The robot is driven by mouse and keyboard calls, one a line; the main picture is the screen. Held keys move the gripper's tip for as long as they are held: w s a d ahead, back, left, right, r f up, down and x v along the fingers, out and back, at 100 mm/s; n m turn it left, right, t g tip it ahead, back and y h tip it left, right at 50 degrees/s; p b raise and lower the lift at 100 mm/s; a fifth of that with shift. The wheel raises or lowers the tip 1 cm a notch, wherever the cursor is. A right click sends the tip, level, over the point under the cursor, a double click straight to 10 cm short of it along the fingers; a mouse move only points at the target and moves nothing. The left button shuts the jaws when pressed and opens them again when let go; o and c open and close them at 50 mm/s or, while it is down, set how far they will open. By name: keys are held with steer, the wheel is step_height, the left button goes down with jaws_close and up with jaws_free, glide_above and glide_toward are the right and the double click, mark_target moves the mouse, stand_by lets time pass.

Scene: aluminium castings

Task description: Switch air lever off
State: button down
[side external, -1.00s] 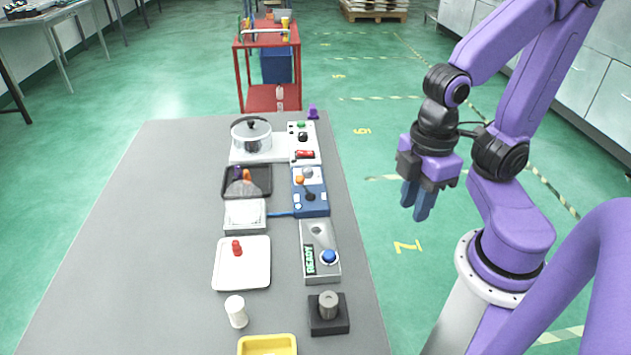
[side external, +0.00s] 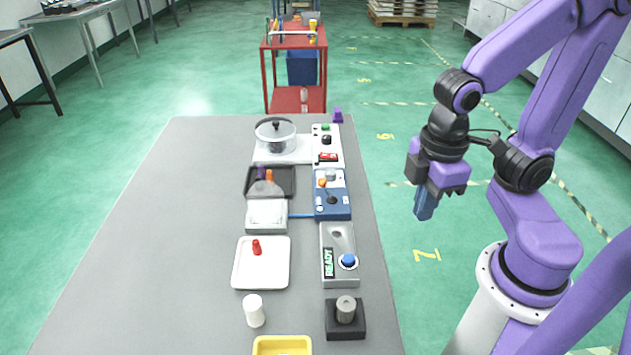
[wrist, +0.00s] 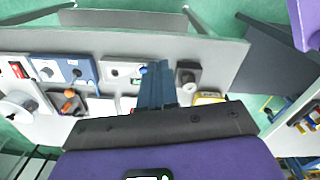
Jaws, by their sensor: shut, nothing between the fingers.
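The blue control box (side external: 333,208) stands on the right part of the grey table, with a blue hose to the white scale-like box on its left. The lever's exact setting is too small to tell. The blue box also shows at the left in the wrist view (wrist: 88,70). My gripper (side external: 424,214) hangs in the air right of the table edge, well apart from the box. Its blue fingers are shut and empty; they show in the wrist view (wrist: 157,88).
A pot (side external: 275,133) and a white panel (side external: 328,147) stand behind the box. A grey unit marked READY (side external: 340,272) with a blue button is in front. A dark tray (side external: 290,178) and white tray (side external: 284,277) lie left. The table's left side is clear.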

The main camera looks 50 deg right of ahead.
steer(key=w+a+f+m+h, duration=0.1)
steer(key=w+a+m+h, duration=0.1)
steer(key=w, duration=1.1)
steer(key=w+a+f+m+h, duration=0.1)
steer(key=w+a+m, duration=0.3)
steer(key=w, duration=0.9)
steer(key=shift+f+m+h, duration=0.25)
steer(key=shift+m+h, duration=0.55)
steer(key=shift+m, duration=0.4)
glide_toward(326, 190)
steer(key=shift+w+f, duration=0.15)
steer(key=shift+f, duration=1.1)
steer(key=shift+w+f, duration=0.15)
steer(key=shift+f, duration=1.05)
